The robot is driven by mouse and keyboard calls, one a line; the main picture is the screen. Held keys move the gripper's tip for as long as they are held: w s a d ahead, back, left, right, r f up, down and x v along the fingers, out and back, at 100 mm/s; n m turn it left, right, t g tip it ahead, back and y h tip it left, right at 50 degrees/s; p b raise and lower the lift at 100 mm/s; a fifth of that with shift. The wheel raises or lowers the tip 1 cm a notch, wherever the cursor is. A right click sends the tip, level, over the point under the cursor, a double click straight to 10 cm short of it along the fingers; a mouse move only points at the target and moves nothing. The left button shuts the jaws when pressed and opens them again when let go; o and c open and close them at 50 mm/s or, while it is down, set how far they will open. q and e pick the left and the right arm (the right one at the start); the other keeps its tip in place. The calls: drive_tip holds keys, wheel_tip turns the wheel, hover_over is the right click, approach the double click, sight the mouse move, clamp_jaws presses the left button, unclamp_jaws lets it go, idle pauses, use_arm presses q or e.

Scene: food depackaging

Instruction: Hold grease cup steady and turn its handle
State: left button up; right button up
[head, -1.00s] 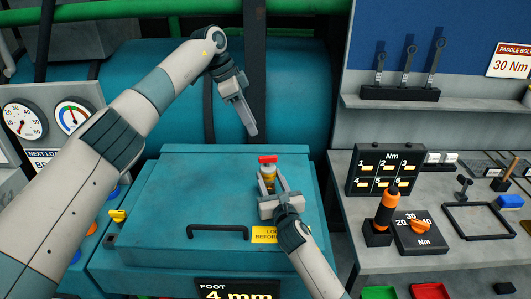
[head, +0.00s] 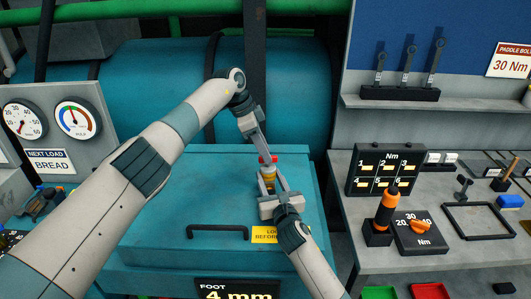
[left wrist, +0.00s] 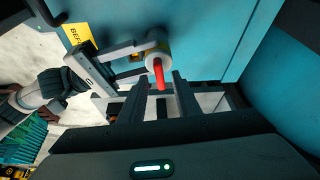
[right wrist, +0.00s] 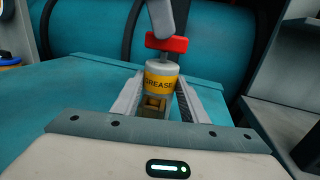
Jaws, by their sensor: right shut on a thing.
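The grease cup (head: 268,178) stands upright on the teal machine lid, with a yellow GREASE label (right wrist: 160,83) in the right wrist view. Its red T-shaped handle (right wrist: 167,44) is on top. My right gripper (head: 273,187) is shut around the cup's body, one finger on each side. My left gripper (head: 262,150) comes down from above to the red handle. In the left wrist view, the handle (left wrist: 160,76) shows end-on between the tips of the open left fingers, with gaps at both sides. I cannot tell whether a finger touches it.
A black bar handle (head: 218,230) and a yellow label (head: 265,234) lie on the lid in front of the cup. The grey workbench at right holds an orange-handled tool (head: 387,208) and a torque dial box (head: 418,232). A teal drum (head: 170,80) stands behind the lid.

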use_arm(q)
drive_tip(key=shift+d+f, duration=0.2)
drive_tip(key=shift+f, duration=0.35)
clamp_jaws()
drive_tip(key=shift+w+m+g, duration=0.1)
drive_tip(key=shift+m+g, duration=0.2)
drive_tip(key=shift+m, duration=0.5)
unclamp_jaws()
drive_tip(key=shift+r, duration=0.1)
